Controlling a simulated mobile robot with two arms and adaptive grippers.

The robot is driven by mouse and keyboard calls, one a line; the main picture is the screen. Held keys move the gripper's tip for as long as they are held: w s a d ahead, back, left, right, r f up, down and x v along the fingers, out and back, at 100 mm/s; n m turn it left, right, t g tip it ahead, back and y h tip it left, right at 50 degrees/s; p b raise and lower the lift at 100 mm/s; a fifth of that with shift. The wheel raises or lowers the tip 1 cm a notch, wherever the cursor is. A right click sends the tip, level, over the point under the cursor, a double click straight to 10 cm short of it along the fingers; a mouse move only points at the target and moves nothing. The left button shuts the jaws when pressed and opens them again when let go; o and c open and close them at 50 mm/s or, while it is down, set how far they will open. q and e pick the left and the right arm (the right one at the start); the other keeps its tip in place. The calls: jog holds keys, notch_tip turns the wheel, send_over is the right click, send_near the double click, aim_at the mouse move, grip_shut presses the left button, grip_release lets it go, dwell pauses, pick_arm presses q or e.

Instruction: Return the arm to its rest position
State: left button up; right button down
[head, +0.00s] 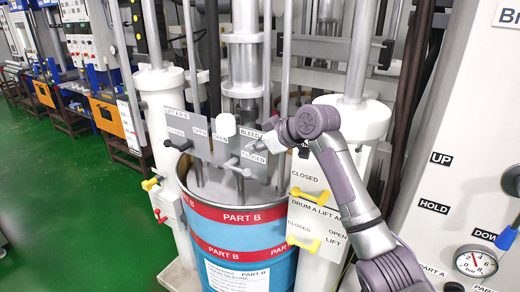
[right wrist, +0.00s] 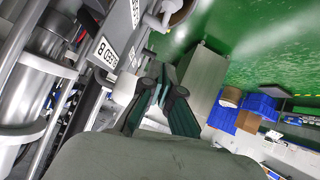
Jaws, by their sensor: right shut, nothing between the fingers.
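My right arm rises from the lower right in the head view and bends at a purple-grey joint. Its gripper (head: 252,149) points left, in front of the bleed plate (head: 237,144) above the drum. In the right wrist view the dark fingers of this gripper (right wrist: 164,90) are shut with nothing between them. A plate with "BLEED B" lettering (right wrist: 105,52) shows beside the fingers there. I cannot tell whether the gripper touches the plate. My left gripper is not in view.
A blue and red drum (head: 238,231) marked "PART B" stands below the gripper. White columns (head: 165,105) flank the drum. A pressure gauge (head: 476,261) is at lower right. Green floor (head: 80,215) lies open at left.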

jog(key=s+d+f+m+g+h, duration=0.15)
jog(key=s+d+f, duration=0.25)
jog(key=s+f, duration=0.7)
jog(key=s+d+f+m+h, duration=0.25)
jog(key=s+f, duration=0.45)
jog(key=f, duration=0.7)
jog(key=s+d+f+m+g+h, duration=0.1)
jog(key=s+d+f+m, duration=0.15)
jog(key=s, duration=0.65)
jog(key=s+d+f+m+g+h, duration=0.1)
jog(key=s+d+f, duration=0.25)
jog(key=s, duration=0.55)
jog(key=s+d+f+m+g+h, duration=0.15)
jog(key=s+d, duration=0.25)
jog(key=s, duration=0.5)
notch_tip(320, 180, down, 28)
jog(key=b, duration=0.4)
pick_arm(q)
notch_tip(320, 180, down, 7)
jog(key=b, duration=0.2)
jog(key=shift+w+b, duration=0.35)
jog(key=shift+b, duration=0.05)
pick_arm(e)
jog(key=s+d+f+g, duration=0.2)
jog(key=s+d+f, duration=0.1)
jog(key=s+f, duration=1.5)
notch_tip(320, 180, down, 3)
jog(key=shift+f, duration=0.1)
